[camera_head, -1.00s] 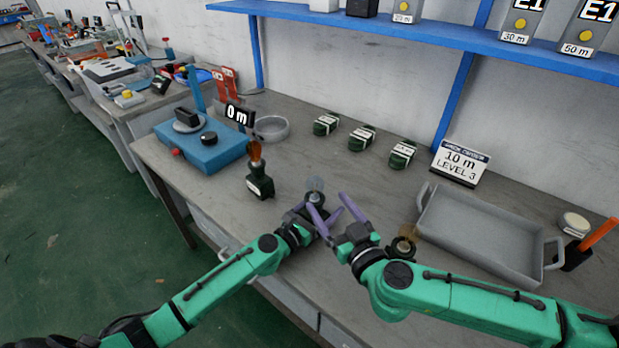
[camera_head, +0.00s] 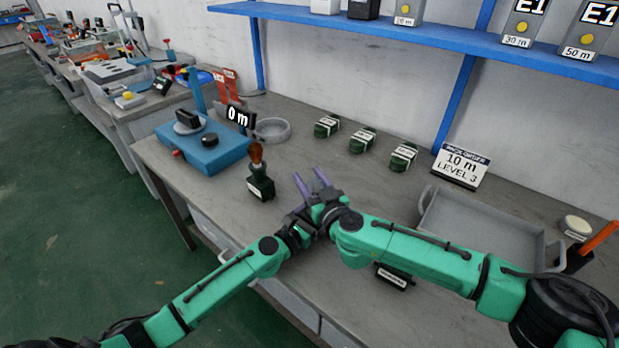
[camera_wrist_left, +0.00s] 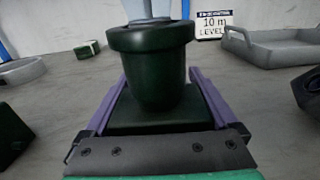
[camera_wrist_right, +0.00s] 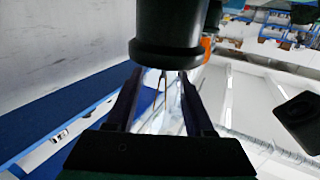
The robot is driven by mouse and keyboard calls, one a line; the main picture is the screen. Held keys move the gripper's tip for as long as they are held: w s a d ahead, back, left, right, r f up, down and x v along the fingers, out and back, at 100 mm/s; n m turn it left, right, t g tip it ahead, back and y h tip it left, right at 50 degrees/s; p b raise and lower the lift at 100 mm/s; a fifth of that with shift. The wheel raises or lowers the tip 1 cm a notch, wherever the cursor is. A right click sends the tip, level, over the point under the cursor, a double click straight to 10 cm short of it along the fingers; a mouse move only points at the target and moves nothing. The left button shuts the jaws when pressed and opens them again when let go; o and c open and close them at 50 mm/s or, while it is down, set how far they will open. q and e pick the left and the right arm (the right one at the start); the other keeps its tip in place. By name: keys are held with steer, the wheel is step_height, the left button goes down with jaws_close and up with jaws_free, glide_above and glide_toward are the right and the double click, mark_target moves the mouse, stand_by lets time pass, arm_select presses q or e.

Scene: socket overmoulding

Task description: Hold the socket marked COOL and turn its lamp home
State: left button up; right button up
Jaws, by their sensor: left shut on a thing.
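My left gripper (camera_wrist_left: 150,125) is shut on a dark green socket (camera_wrist_left: 155,75) with a round collar, held upright between its purple fingers. The pale glass of a lamp (camera_wrist_left: 147,8) rises from the collar. In the head view this socket and lamp are hidden behind my arms. My right gripper (camera_head: 311,181) is at the left one, its purple fingers apart. In the right wrist view clear glass with thin wires (camera_wrist_right: 160,90) shows between its fingers, against a dark round collar (camera_wrist_right: 167,45). Contact is unclear. No COOL marking is readable.
A socket with an amber lamp (camera_head: 260,186) stands left of the grippers. Another labelled socket (camera_head: 394,277) is partly under my right arm. Behind are several green blocks (camera_head: 362,140), a grey tray (camera_head: 490,222), a "10 m LEVEL 3" sign (camera_head: 461,165) and a blue device (camera_head: 203,145).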

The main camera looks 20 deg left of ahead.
steer(key=m+t+h, duration=0.2)
steer(key=h, duration=0.1)
steer(key=m+h, duration=0.1)
steer(key=shift+w+d+m+t, duration=0.15)
steer(key=shift+d+m+t, duration=0.15)
steer(key=shift+t, duration=0.1)
jaws_close()
steer(key=shift+w+d+m+t+h, duration=0.15)
steer(key=shift+m+t+h, duration=0.3)
steer(key=shift+h, duration=0.65)
steer(key=shift+d, duration=0.15)
steer(key=o, duration=1.3)
jaws_free()
steer(key=v, duration=1.2)
